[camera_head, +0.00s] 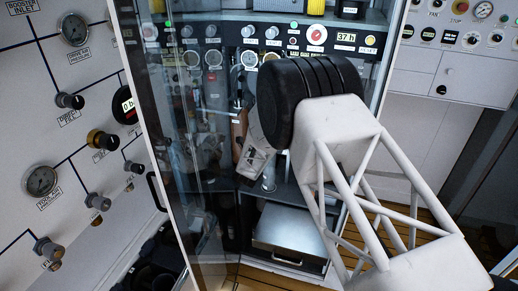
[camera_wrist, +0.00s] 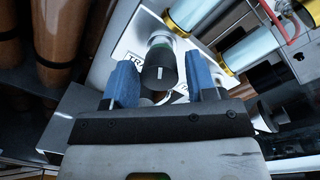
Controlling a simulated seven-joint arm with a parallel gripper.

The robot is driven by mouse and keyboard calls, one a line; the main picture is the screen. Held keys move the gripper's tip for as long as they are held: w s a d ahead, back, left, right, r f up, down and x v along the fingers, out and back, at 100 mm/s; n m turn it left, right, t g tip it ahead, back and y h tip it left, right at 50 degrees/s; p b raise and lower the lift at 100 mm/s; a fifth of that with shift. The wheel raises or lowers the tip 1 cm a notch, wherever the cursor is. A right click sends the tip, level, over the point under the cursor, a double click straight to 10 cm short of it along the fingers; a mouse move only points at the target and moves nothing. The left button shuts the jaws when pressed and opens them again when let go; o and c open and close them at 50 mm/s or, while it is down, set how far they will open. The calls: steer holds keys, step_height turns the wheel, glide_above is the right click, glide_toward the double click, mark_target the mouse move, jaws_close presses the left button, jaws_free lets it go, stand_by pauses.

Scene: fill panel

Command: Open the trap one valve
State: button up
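A black knob (camera_wrist: 160,74) with a white mark on its face sits on a white panel in the wrist view. A partly covered label beside it begins "TRA"; its number cannot be read. A second partly hidden label lies to the right of the knob. My gripper (camera_wrist: 162,66) is open, with one blue finger on each side of the knob. Gaps show between the fingers and the knob, and it is not gripped. In the head view my arm reaches into the glass-fronted cabinet (camera_head: 210,190) and hides the knob.
Clear tubes with brass ends (camera_wrist: 200,12) stand close on the right in the wrist view. Brown cylinders (camera_wrist: 55,40) stand at the left. In the head view a metal box (camera_head: 288,232) sits low in the cabinet, and a valve panel (camera_head: 40,120) is at the left.

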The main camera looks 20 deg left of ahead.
steer(key=shift+o, duration=0.4)
steer(key=shift+r, duration=0.8)
step_height(320, 180, up, 2)
steer(key=shift+r, duration=0.1)
steer(key=o, duration=0.3)
steer(key=shift+s+d, duration=0.4)
steer(key=shift+s, duration=0.4)
steer(key=shift+o, duration=0.5)
steer(key=shift+s+d+r, duration=0.1)
steer(key=shift+s+d, duration=0.1)
steer(key=shift+s, duration=0.15)
steer(key=s+d, duration=0.1)
steer(key=s, duration=0.2)
steer(key=s+d, duration=0.2)
steer(key=s, duration=0.1)
steer(key=s+d, duration=0.2)
steer(key=s, duration=0.1)
steer(key=shift+s+d+r, duration=0.15)
steer(key=shift+s+r, duration=0.2)
steer(key=shift+r, duration=0.05)
steer(key=c, duration=0.4)
steer(key=shift+s+d+r, duration=0.1)
steer(key=shift+s+d, duration=0.2)
steer(key=shift+s, duration=0.25)
steer(key=shift+s+d, duration=0.3)
steer(key=shift+s, duration=0.2)
